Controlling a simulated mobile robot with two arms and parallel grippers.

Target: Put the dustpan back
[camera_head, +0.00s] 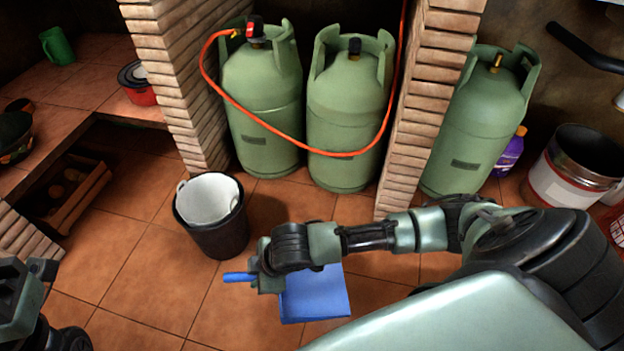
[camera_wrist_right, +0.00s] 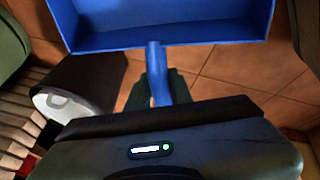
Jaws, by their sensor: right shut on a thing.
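The blue dustpan (camera_head: 316,296) is in my right gripper (camera_head: 262,280), which is shut on its handle (camera_head: 240,277). In the head view its pan extends to the right of the gripper, above the tiled floor, and its handle end sticks out to the left. In the right wrist view the dustpan (camera_wrist_right: 165,22) fills the top, with its handle running down between the fingers (camera_wrist_right: 158,88). My left arm (camera_head: 35,305) shows at the lower left edge of the head view; its gripper's fingers cannot be made out.
A black bucket with a white liner (camera_head: 212,216) stands on the floor just beyond the right gripper. Green gas cylinders (camera_head: 345,115) stand behind, between brick pillars (camera_head: 425,110). A large metal pot (camera_head: 575,170) is at right. A wooden crate (camera_head: 75,195) is at left. Floor at lower left is clear.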

